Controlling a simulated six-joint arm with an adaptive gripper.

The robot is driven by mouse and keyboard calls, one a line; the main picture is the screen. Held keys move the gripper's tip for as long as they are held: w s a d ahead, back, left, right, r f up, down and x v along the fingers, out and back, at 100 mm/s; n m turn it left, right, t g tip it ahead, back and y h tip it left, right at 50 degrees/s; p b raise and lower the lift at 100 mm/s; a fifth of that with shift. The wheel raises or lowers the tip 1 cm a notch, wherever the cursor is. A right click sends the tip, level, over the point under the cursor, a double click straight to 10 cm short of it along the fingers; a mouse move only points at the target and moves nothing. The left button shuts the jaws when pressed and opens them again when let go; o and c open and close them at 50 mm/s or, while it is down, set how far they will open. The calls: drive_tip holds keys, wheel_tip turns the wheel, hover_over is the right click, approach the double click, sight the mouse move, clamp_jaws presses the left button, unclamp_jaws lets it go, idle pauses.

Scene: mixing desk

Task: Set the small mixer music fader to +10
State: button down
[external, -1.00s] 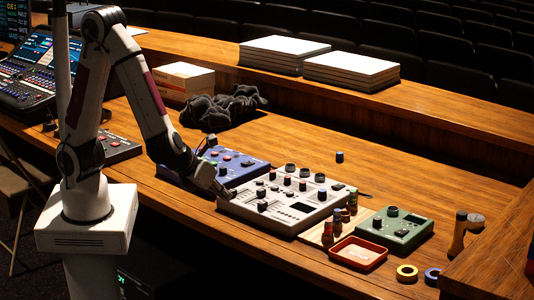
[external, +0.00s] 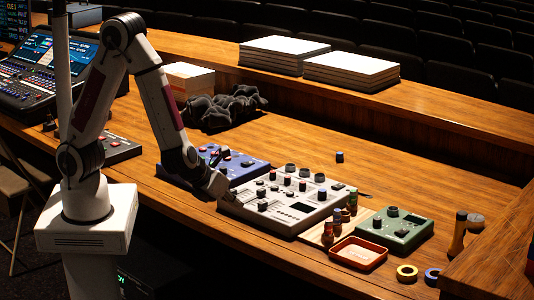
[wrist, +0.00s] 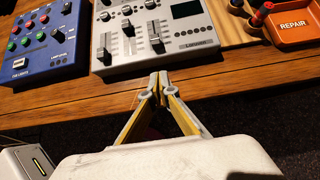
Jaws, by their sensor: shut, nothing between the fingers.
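The small mixer (external: 290,212) is a light grey box with dark knobs on the desk. In the wrist view the near part of the mixer (wrist: 190,48) shows several slots with fader caps: a left fader (wrist: 103,48), a middle fader (wrist: 129,36) and a right fader (wrist: 155,40). The caps stand at different heights, and their labels are too small to read, so I cannot tell which is music. My gripper (wrist: 158,78) is shut and empty, its tips just off the mixer's near edge. In the external view my gripper (external: 221,188) is at the mixer's left front corner.
A blue box with knobs (wrist: 42,38) sits left of the mixer. A red-orange tray (external: 357,253), small bottles and a green box (external: 396,231) are to its right. The desk's front edge (wrist: 60,124) runs below my gripper.

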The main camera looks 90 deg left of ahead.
sight(263, 205)
drive_tip(key=x, duration=0.3)
drive_tip(key=shift+w+a+f, duration=0.15)
drive_tip(key=shift+a+f, duration=0.05)
drive_tip(key=shift+f, duration=0.05)
drive_tip(key=shift+w+a+f, duration=0.1)
drive_tip(key=shift+w+a, duration=0.1)
drive_tip(key=shift+w, duration=0.1)
drive_tip(key=shift+w+a, duration=1.2)
drive_tip(key=shift+w+a, duration=2.35)
